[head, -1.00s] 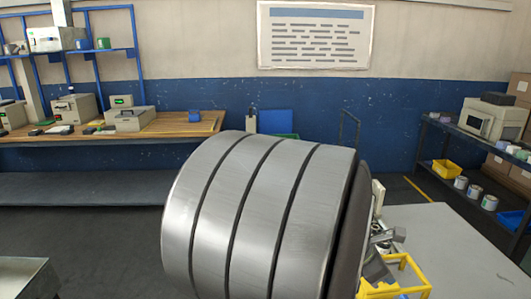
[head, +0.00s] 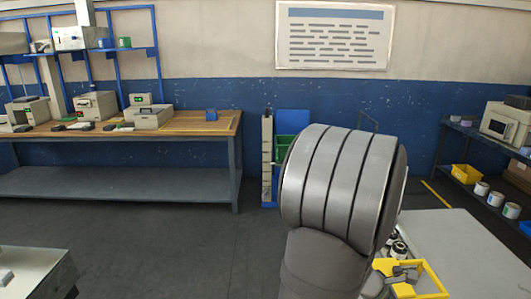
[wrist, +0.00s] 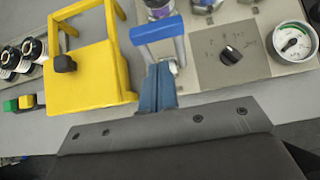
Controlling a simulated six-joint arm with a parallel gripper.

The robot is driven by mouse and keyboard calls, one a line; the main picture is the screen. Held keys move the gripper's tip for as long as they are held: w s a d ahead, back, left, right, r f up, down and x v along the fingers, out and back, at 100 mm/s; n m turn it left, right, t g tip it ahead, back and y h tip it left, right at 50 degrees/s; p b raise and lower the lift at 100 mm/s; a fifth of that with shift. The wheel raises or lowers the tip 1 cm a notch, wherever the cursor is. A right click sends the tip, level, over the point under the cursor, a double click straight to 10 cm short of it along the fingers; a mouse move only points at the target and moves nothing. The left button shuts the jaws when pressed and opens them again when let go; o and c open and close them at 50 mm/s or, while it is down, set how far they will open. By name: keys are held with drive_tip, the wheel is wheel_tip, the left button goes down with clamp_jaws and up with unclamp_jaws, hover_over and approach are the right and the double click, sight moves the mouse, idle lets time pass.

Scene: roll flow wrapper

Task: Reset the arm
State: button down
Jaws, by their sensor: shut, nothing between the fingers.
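In the wrist view my gripper (wrist: 157,88) shows as two blue-grey fingers pressed together, reaching out from the dark plate at the bottom of the picture. Nothing shows between them. Just past the fingertips is a blue handle (wrist: 157,31), beside the yellow frame. I cannot tell whether the fingers touch it. In the head view a large grey banded joint of my arm fills the middle right, and I cannot make out my gripper clearly there.
A yellow frame (wrist: 82,78) stands left of my fingers, with a black knob.

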idle(0.6)
drive_tip(key=a+r, duration=0.3)
drive_tip(key=r, duration=0.9)
drive_tip(key=d+f, duration=0.5)
drive_tip(key=f, duration=0.6)
drive_tip(key=a+f+h, duration=0.1)
drive_tip(key=a+f, duration=0.1)
drive_tip(key=a, duration=0.1)
drive_tip(key=a+f+h, duration=0.1)
drive_tip(key=a+h, duration=0.1)
drive_tip(key=a, duration=0.1)
drive_tip(key=a+f+h, duration=0.2)
drive_tip(key=a, duration=0.1)
drive_tip(key=shift+a+f, duration=0.3)
drive_tip(key=shift+f, duration=0.05)
drive_tip(key=v, duration=0.7)
drive_tip(key=shift+f, duration=0.25)
drive_tip(key=shift+a, duration=0.1)
idle(0.6)
